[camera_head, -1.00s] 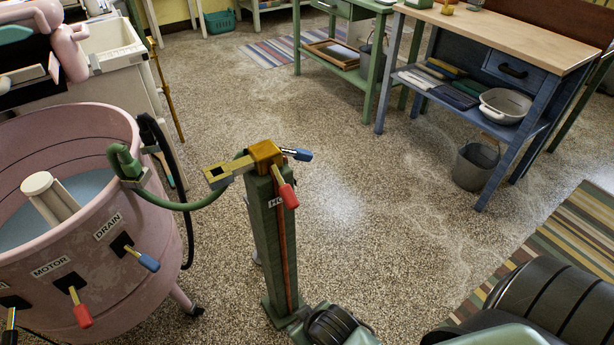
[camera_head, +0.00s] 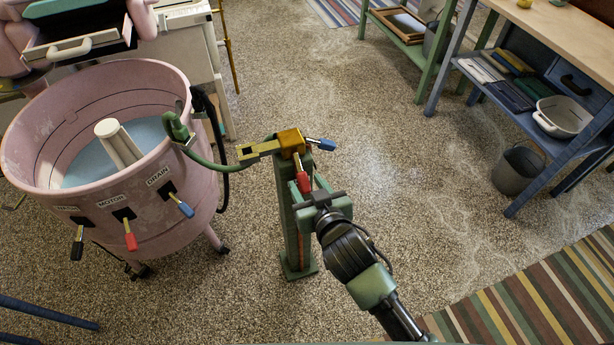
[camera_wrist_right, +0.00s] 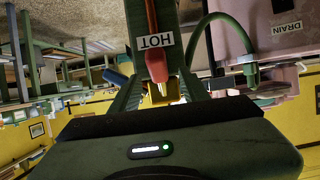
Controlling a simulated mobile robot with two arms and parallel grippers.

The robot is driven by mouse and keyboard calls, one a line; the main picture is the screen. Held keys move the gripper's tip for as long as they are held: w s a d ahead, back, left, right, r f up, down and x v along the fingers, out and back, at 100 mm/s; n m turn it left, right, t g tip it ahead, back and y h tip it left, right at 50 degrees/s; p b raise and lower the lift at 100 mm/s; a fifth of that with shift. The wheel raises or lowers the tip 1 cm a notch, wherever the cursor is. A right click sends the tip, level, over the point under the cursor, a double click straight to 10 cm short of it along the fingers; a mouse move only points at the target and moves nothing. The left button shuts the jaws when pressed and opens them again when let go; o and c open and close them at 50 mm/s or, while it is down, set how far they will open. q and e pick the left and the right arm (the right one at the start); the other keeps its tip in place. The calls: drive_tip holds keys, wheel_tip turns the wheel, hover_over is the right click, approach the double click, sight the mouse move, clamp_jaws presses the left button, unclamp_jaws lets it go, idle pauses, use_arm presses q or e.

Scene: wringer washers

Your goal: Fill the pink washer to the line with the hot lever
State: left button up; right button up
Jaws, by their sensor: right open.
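The pink washer (camera_head: 150,215) stands at left, with pale blue water (camera_head: 88,160) around a cream agitator (camera_head: 118,143). Dark lines (camera_head: 152,97) run around its inner wall, above the water. A green post (camera_head: 290,225) carries a brass tap (camera_head: 290,142) with a red lever (camera_head: 302,181) and a blue lever (camera_head: 321,144). In the right wrist view the red lever (camera_wrist_right: 157,62) hangs by a HOT label (camera_wrist_right: 154,41). My right gripper (camera_head: 309,189) is open, its fingers either side of the red lever's handle; contact is unclear. My left gripper is out of view.
A green hose (camera_head: 205,163) links the tap side to the washer's rim. The washer's front has a red motor lever (camera_head: 130,236) and blue drain lever (camera_head: 181,205). A blue workbench (camera_head: 530,110), grey bucket (camera_head: 517,170) and striped rug (camera_head: 530,300) are at right. Speckled floor between is clear.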

sight(304, 180)
drive_tip(key=shift+x, duration=1.65)
clamp_jaws()
